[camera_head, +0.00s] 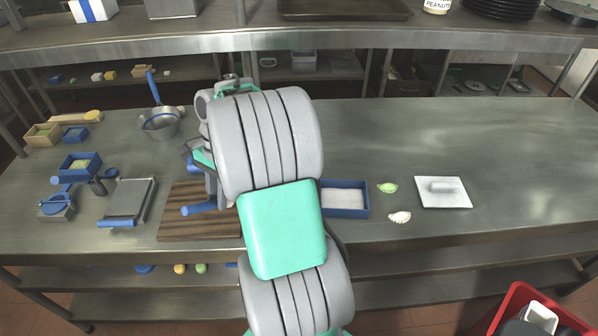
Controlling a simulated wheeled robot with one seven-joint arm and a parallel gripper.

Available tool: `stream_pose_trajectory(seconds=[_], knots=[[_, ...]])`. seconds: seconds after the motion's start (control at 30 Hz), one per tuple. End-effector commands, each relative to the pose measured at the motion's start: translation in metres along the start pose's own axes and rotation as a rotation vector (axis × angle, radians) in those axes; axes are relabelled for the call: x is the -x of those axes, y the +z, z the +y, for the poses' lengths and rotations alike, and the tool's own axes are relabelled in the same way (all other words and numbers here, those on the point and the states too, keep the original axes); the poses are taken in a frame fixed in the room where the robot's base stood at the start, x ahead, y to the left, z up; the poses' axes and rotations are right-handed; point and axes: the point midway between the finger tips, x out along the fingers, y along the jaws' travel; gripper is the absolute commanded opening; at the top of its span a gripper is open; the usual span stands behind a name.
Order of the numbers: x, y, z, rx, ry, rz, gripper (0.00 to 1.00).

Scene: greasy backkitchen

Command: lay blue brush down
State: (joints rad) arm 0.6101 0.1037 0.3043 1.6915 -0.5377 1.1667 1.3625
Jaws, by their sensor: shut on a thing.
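My gripper (196,158) shows only in part, behind the left side of my arm, above the striped wooden board (172,223). It is shut on a blue-handled thing, which I take to be the blue brush (198,209). Its blue handle shows over the board, pointing left. The fingertips, the grip point and the rest of the brush are hidden by my arm. Whether the brush touches the board I cannot tell.
Left of the board are a blue-handled tray-like tool (130,201), a blue box (80,167) and a metal pot (160,123). The counter's right side is clear.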

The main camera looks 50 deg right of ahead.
Motion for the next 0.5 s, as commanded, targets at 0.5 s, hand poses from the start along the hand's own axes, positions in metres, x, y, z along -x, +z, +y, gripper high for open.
stream_pose_trajectory(seconds=[0.5], knots=[[0.050, -0.131, 0.090, -1.361, -1.009, -0.570, 0.00]])
